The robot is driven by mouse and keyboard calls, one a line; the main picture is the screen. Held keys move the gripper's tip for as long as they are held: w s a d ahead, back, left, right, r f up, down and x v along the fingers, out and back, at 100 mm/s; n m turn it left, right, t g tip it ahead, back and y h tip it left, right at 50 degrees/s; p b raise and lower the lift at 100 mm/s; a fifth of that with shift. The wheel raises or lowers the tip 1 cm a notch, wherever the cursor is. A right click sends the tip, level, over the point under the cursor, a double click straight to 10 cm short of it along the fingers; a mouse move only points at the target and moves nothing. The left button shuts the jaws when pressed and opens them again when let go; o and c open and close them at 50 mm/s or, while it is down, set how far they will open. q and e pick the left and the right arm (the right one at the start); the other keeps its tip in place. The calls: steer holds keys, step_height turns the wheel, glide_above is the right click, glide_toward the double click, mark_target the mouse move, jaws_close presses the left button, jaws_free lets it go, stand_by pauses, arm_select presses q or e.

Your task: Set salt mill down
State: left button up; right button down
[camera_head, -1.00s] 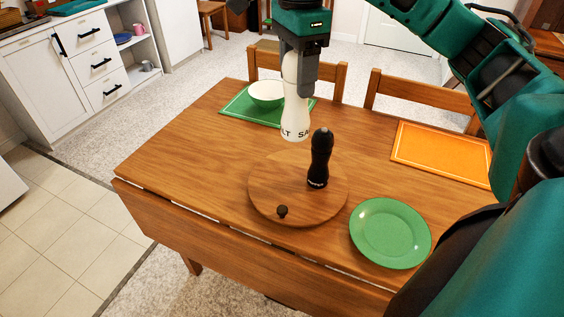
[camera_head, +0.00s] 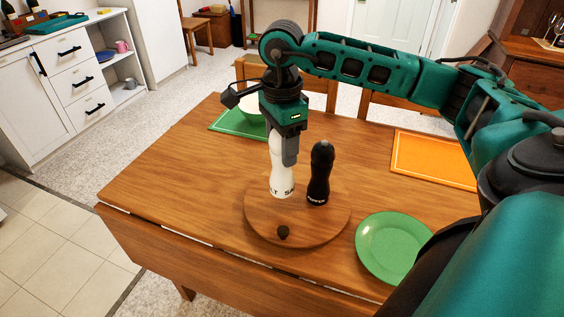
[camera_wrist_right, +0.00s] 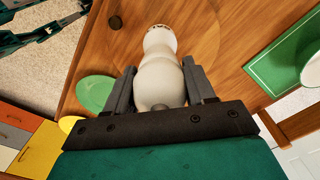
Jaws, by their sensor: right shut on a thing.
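The white salt mill (camera_head: 281,178) is upright at the back left part of the round wooden board (camera_head: 300,231), beside the black pepper mill (camera_head: 320,175). Its base appears at the board's surface; I cannot tell for sure that it touches. My right gripper (camera_head: 284,150) points down and is shut on the upper part of the salt mill. In the right wrist view the salt mill (camera_wrist_right: 160,75) sits between the two fingers (camera_wrist_right: 160,88). My left gripper is not in view.
A small dark knob (camera_head: 283,232) is at the board's front. A green plate (camera_head: 390,247) is to the right, an orange placemat (camera_head: 432,157) behind it. A green placemat (camera_head: 226,122) with a white bowl (camera_head: 252,110) is at the back left. The table's left side is clear.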

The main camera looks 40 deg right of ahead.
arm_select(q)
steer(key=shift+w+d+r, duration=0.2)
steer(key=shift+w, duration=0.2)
arm_select(e)
steer(key=shift+f, duration=2.65)
steer(key=shift+f+b, duration=0.2)
steer(key=shift+b, duration=0.15)
steer(key=shift+c, duration=1.9)
jaws_free()
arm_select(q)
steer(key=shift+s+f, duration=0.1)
arm_select(e)
steer(key=shift+r, duration=0.1)
steer(key=shift+r, duration=0.5)
arm_select(q)
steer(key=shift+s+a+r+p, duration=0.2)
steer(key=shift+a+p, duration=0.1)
steer(key=shift+p, duration=0.3)
arm_select(e)
step_height(320, 180, up, 11)
steer(key=shift+r, duration=0.15)
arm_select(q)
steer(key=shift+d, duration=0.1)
